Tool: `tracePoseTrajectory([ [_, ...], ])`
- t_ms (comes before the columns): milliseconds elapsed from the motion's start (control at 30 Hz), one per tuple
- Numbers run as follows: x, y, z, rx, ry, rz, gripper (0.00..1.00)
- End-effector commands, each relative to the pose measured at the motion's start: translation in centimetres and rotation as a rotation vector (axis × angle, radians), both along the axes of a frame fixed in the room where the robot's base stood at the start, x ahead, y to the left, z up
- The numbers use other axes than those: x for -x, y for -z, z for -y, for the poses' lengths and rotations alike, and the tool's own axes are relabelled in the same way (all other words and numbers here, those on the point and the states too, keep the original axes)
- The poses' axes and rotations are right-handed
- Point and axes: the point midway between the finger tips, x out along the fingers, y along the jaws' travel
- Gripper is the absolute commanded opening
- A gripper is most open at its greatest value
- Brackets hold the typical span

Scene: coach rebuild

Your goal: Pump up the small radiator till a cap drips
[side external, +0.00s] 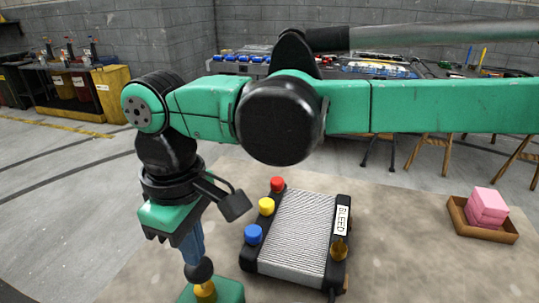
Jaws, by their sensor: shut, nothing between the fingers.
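The small radiator (297,232) lies on the pale worktop, silver fins between black end tanks. A red cap (277,184), a yellow cap (266,205) and a blue cap (253,233) line its left side. No drip shows at any cap. A white BLEED label (342,220) and a brass fitting (339,249) are on its right side. A pump with a black ball knob (199,271), brass rod and green base (231,290) stands at the front left, cut by the lower edge. My gripper (194,259) points down, shut and empty, its tips at the knob; contact is unclear.
A wooden tray (456,222) with pink sponges (486,207) is at the right of the worktop (403,255). The worktop between radiator and tray is clear. Benches with tools stand farther back. My arm crosses above the radiator.

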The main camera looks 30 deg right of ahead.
Motion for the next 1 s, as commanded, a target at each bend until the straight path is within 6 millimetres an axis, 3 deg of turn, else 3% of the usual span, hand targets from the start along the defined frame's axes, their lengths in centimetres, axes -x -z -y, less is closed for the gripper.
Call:
tracePoseTrajectory([
  [1000,0.0,3.8,0.0,0.000,0.000,0.000,0.00],
])
